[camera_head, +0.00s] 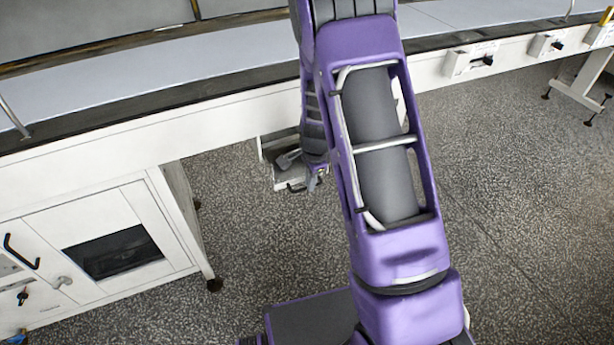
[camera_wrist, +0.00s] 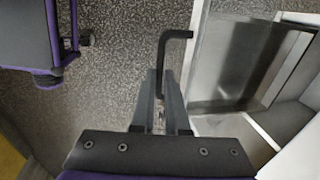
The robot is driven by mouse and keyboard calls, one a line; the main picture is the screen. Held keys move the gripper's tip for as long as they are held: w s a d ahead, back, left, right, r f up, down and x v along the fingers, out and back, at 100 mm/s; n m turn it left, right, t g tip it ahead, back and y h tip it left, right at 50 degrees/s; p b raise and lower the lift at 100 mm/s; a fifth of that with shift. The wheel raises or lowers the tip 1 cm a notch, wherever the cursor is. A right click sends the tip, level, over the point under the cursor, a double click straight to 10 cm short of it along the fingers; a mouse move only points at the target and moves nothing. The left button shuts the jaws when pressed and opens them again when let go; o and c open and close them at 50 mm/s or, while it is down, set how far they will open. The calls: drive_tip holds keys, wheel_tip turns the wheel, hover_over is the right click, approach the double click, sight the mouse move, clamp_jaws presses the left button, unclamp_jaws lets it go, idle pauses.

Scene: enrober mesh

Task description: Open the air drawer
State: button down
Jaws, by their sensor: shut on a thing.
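The air drawer (camera_head: 281,183) is a small white and grey box under the long machine in the head view, just left of my wrist. In the wrist view the drawer (camera_wrist: 208,125) fills the right side, with pale walls and part of its grey inside showing. Its dark, bent bar handle (camera_wrist: 177,35) stands out to the left of the drawer front. My gripper (camera_wrist: 163,78) is shut on the handle, with one finger on either side of the bar. In the head view my gripper (camera_head: 312,184) is small and partly hidden by my arm.
The long white machine body (camera_head: 90,140) runs across above the drawer. A white cabinet (camera_head: 140,205) with a dark window stands at the left. White switch boxes (camera_head: 470,60) sit on the machine side at the right. The speckled floor (camera_head: 255,240) is clear in front.

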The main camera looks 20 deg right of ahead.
idle(0.3)
drive_tip(key=c, duration=0.9)
unclamp_jaws()
drive_tip(key=shift+r, duration=0.1)
drive_tip(key=s+r+p, duration=0.1)
drive_tip(key=r, duration=0.4)
drive_tip(key=s+r+p, duration=0.1)
drive_tip(key=r, duration=0.5)
drive_tip(key=s+r+p, duration=0.1)
drive_tip(key=r+p, duration=0.1)
drive_tip(key=r, duration=0.4)
drive_tip(key=shift+s+d, duration=0.1)
drive_tip(key=shift+d, duration=0.15)
